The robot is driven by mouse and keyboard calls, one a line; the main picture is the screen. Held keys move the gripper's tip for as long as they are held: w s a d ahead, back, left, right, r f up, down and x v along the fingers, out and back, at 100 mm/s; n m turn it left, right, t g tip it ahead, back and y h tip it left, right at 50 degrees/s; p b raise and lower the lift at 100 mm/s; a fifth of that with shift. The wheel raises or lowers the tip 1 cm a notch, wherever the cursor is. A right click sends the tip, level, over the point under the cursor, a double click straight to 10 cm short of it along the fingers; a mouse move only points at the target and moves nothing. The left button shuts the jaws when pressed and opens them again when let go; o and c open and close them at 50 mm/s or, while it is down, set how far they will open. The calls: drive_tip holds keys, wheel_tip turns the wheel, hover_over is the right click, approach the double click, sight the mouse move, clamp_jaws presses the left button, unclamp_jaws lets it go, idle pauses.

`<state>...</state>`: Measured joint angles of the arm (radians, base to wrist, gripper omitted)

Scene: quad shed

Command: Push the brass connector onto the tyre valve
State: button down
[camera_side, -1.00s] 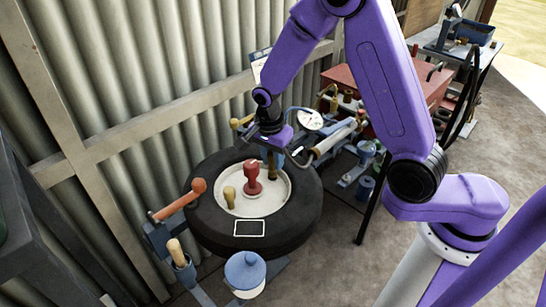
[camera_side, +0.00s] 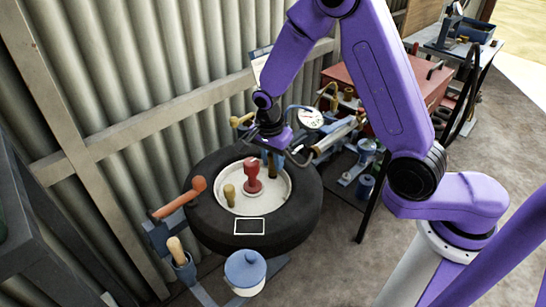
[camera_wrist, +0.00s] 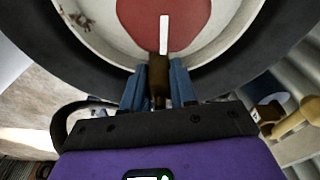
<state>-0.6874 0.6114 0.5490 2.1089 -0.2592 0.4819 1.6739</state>
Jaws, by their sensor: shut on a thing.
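My gripper (camera_side: 272,165) is over the far right part of the wheel's pale hub (camera_side: 270,203). In the wrist view its two blue fingers (camera_wrist: 158,88) are shut on a brown, brass-like piece (camera_wrist: 158,67), which I take to be the brass connector. Its lower end shows only dimly in the side view, so I cannot tell whether it touches anything below. The black tyre (camera_side: 300,225) lies flat around the hub. A short tan, round-topped post (camera_side: 229,194) stands on the hub, left of the gripper. I cannot clearly identify the tyre valve.
A red knobbed post (camera_side: 252,176) stands on the hub close to the gripper. A round gauge (camera_side: 311,118) and a metal cylinder (camera_side: 336,136) sit just right of it. An orange-handled tool (camera_side: 180,199) and a blue-lidded pot (camera_side: 245,270) are near the tyre's front left.

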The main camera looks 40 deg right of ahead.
drive_tip(key=shift+f, duration=0.1)
drive_tip(key=c, duration=1.2)
unclamp_jaws()
